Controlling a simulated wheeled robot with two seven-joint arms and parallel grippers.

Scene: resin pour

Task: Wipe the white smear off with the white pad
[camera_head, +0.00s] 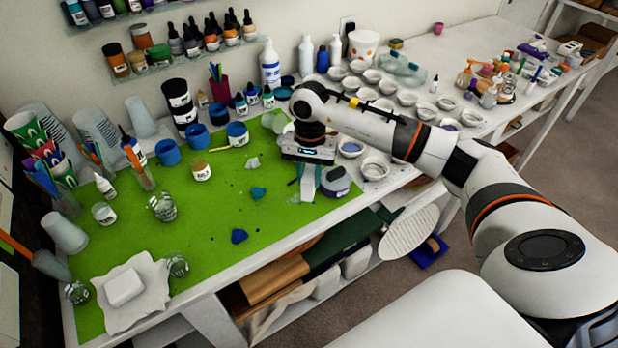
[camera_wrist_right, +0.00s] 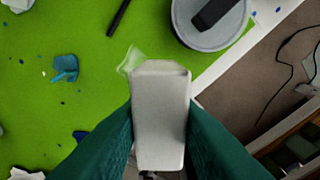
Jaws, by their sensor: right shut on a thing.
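The white pad (camera_wrist_right: 160,115) is a pale upright block held between the teal fingers of my right gripper (camera_wrist_right: 160,135) in the right wrist view. In the head view my right gripper (camera_head: 308,182) points down over the right part of the green mat, with the pad in it. The white smear (camera_wrist_right: 130,62) is a thin, translucent whitish patch on the mat, just beyond the pad's far end in the wrist view. I cannot tell whether the pad touches the mat. My left gripper is not in view.
A purple-labelled jar (camera_head: 336,181) stands close right of the gripper, near the table's front edge. A teal lump (camera_head: 258,193) and a blue lump (camera_head: 239,236) lie on the green mat (camera_head: 200,255). A white block (camera_head: 124,287) rests on a pale sheet at front left.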

